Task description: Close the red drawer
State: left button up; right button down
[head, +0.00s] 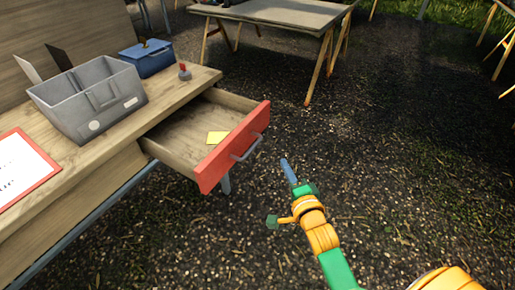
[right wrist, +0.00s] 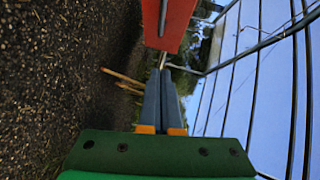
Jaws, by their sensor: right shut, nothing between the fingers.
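The red drawer (head: 236,146) stands pulled out from the wooden table. In the right wrist view the shut blue-grey fingers (right wrist: 164,75) point towards the red drawer front (right wrist: 170,22) at the top, with part of the handle (right wrist: 163,18) showing. My left gripper is not in view.
On the wooden table (head: 125,133) are a grey bin (head: 92,112), a blue box (head: 147,60), a small red-topped object (head: 184,72) and a red-edged sheet (head: 22,168). Another table (head: 285,12) stands behind. The gravel ground right of the drawer is clear.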

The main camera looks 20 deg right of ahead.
jog(key=w+a+f+b, duration=0.1)
jog(key=w+f+b, duration=0.1)
jog(key=w, duration=0.9)
jog(key=shift+w+a, duration=0.15)
jog(key=shift+w, duration=0.15)
jog(key=shift+w+f, duration=0.1)
